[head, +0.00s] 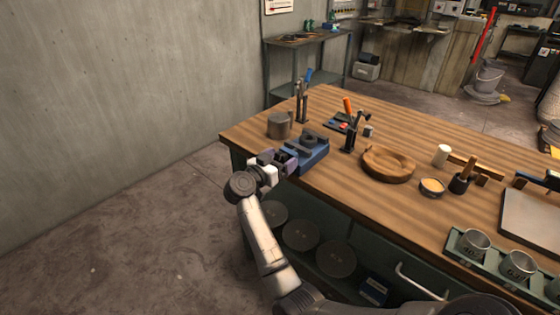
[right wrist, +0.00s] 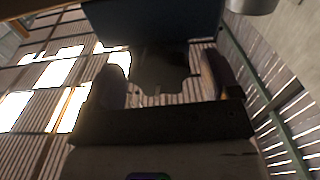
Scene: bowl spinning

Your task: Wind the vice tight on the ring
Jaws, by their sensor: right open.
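The blue vice (head: 313,155) stands at the left front edge of the wooden workbench. A dark grey ring (head: 308,139) shows at its top; I cannot tell how firmly the jaws grip it. My right gripper (head: 283,160) is at the vice's front end, just off the bench edge. In the right wrist view, its two fingers (right wrist: 165,72) are apart, with a dark part (right wrist: 160,65) between or beyond them, and the vice's blue body (right wrist: 150,20) fills the top. Whether the fingers touch this dark part is unclear. The left gripper is not in view.
A grey cylindrical pot (head: 279,125) stands left of the vice. Upright tools (head: 349,135) stand behind it, and a wooden bowl (head: 388,163) lies to its right. A green tray with metal cups (head: 475,243) is at the front right. The floor left of the bench is clear.

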